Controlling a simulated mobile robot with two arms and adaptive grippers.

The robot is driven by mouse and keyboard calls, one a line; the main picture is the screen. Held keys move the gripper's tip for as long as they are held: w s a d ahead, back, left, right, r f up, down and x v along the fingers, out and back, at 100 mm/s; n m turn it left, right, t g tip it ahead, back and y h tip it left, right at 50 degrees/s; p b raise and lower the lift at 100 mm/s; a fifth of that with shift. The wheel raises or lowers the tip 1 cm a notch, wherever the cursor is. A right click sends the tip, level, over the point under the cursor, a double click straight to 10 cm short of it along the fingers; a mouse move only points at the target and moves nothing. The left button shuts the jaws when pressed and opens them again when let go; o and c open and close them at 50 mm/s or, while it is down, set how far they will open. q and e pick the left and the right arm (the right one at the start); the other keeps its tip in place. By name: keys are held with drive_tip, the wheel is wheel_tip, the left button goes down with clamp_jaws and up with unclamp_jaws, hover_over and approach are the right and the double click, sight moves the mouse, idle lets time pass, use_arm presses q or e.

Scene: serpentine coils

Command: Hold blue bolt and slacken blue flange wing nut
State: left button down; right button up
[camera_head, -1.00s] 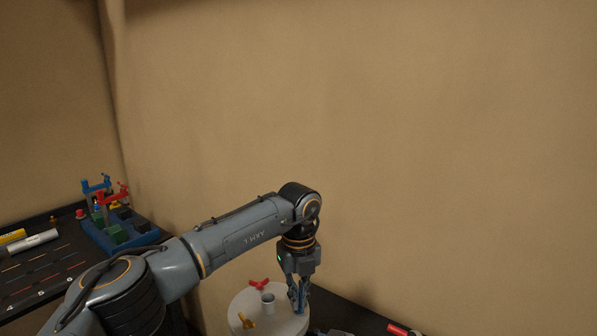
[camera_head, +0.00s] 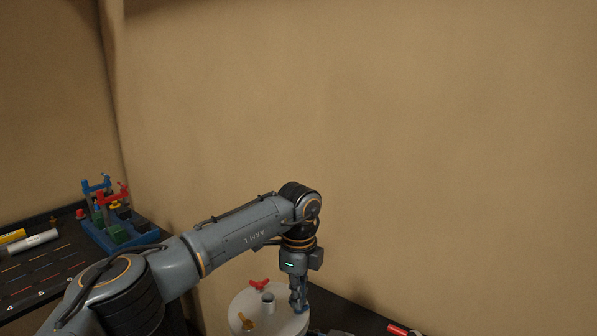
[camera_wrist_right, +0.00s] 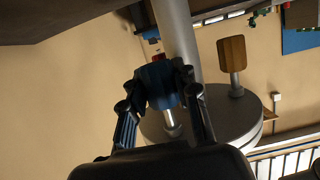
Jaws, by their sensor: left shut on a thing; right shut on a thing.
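My left gripper (camera_head: 299,305) points down at the right side of the round white flange (camera_head: 242,306) in the head view. It is shut on the blue flange wing nut, which its fingers mostly hide. In the right wrist view, my right gripper (camera_wrist_right: 160,86) is shut on the head of the blue bolt (camera_wrist_right: 157,91), one finger on each side. The bolt's shank runs to the flange (camera_wrist_right: 235,122). My right gripper does not show in the head view.
A red wing nut (camera_head: 259,285), a yellow wing nut (camera_head: 247,322) and a grey pipe end (camera_head: 268,303) stand on the flange. In the wrist view, a pipe (camera_wrist_right: 177,32) and a yellow-brown bolt head (camera_wrist_right: 232,54) stand close by. A blue rack (camera_head: 118,238) stands left.

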use_arm(q)
drive_tip(key=shift+f, duration=0.25)
drive_tip(key=n, duration=0.5)
drive_tip(key=shift+a+n, duration=0.1)
drive_tip(key=shift+n, duration=0.2)
drive_tip(key=n, duration=0.4)
drive_tip(key=shift+n, duration=0.3)
